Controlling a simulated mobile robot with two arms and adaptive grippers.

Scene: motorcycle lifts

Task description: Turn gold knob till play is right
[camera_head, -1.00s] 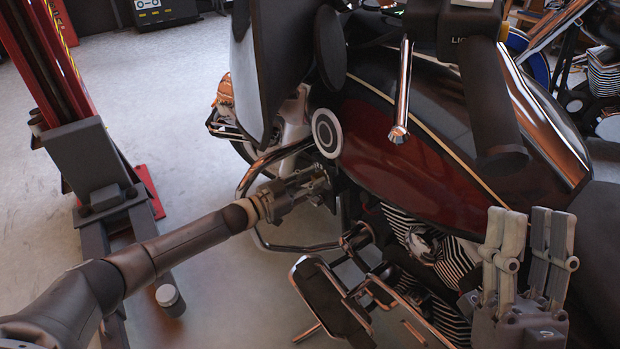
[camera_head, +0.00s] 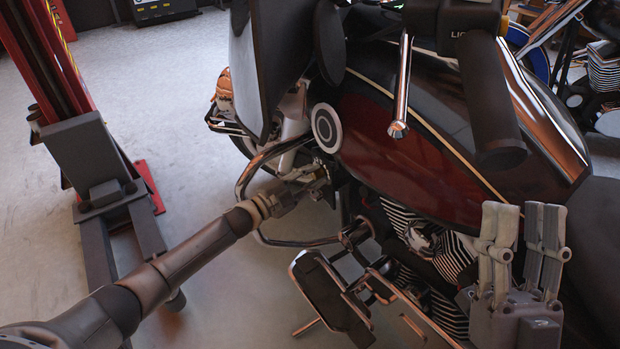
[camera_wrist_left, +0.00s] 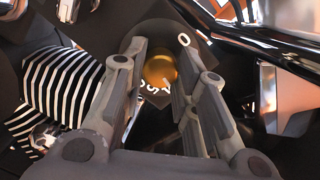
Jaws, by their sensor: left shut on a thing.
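The gold knob (camera_wrist_left: 160,68) shows between my left fingers in the left wrist view. A dark dial (camera_wrist_left: 184,41) with white figures, among them a 0 and a 5, lies behind and around it. My left gripper (camera_wrist_left: 163,78) is shut on the knob, with one finger on each side; the fingers hide part of the dial. In the head view my left gripper (camera_head: 318,182) reaches in at the motorcycle's front lower side, and the knob cannot be made out there. My right gripper (camera_head: 523,212) points upward at the lower right, empty, its fingers apart.
The dark red motorcycle tank (camera_head: 400,150) and a handlebar grip (camera_head: 490,100) rise above the left gripper. A chrome crash bar (camera_head: 248,178) curves close by the left wrist. A footboard (camera_head: 335,300) is below. A red lift post (camera_head: 55,60) stands left; floor between is clear.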

